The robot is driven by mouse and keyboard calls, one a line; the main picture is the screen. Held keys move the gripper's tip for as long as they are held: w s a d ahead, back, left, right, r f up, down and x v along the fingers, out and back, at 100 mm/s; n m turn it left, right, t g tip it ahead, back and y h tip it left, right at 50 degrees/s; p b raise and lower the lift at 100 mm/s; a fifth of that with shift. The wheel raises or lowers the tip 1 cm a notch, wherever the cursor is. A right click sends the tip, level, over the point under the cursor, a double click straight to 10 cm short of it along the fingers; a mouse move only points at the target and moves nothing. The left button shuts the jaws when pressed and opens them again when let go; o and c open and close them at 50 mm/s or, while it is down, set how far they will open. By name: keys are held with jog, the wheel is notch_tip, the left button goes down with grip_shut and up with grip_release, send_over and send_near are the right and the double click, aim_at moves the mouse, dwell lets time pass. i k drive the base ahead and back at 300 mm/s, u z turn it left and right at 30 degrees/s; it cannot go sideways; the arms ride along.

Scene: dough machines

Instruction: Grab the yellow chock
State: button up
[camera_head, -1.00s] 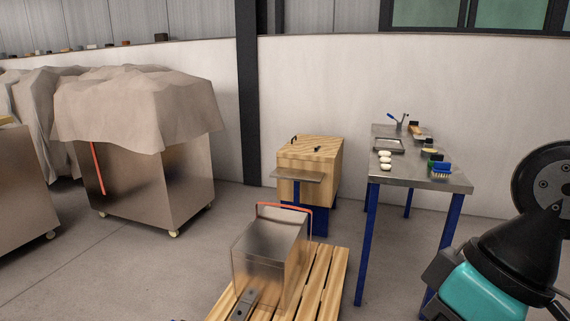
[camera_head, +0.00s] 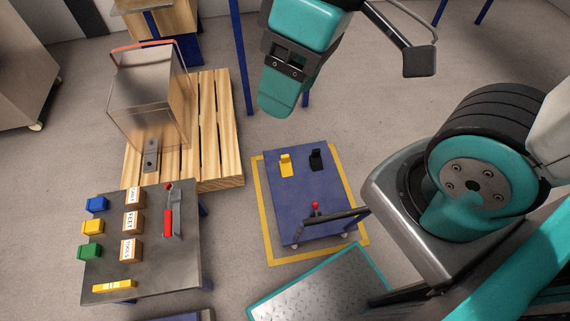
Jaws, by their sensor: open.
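A small yellow chock (camera_head: 286,165) sits on the far left part of a low blue cart deck (camera_head: 296,203). A black chock (camera_head: 316,160) of similar shape sits to its right. My gripper (camera_head: 419,60) is partly in view at the top, its dark linkage and one pad spread out to the right. It is open, with nothing seen in it. It hangs to the upper right of the yellow chock, apart from it. The other finger cannot be made out behind my teal arm parts.
The cart stands inside a yellow floor outline (camera_head: 262,215), with a red-knobbed lever (camera_head: 315,206) at its near end. A metal table (camera_head: 150,270) at left holds coloured bins, labelled boxes and a red-handled tool. A wooden pallet (camera_head: 222,130) bears a metal box. A tread plate (camera_head: 318,290) lies in front.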

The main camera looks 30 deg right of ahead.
aim_at(286, 166)
jog(key=u, duration=2.55)
jog(key=k, duration=1.55)
jog(key=z, duration=2.05)
jog(key=i, duration=0.5)
